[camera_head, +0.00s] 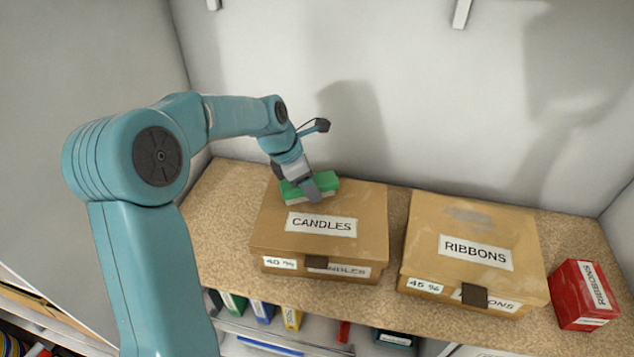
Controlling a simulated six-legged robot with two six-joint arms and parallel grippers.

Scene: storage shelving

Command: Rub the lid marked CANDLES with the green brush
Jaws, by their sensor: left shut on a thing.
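The cardboard box with the lid marked CANDLES (345,247) stands shut on the speckled shelf, left of centre. The green brush (325,185) is at the back part of that lid, behind the CANDLES label. Its pale underside appears to touch the lid. My left gripper (310,190) is shut on the green brush from above. The fingers hide part of the brush. My right gripper is not in view.
A second box marked RIBBONS (431,240) stands to the right, with a dull grey smudge on its lid. A red box (581,296) stands at the far right. Bare shelf (213,225) shows left of the CANDLES box. Coloured items sit on a lower shelf.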

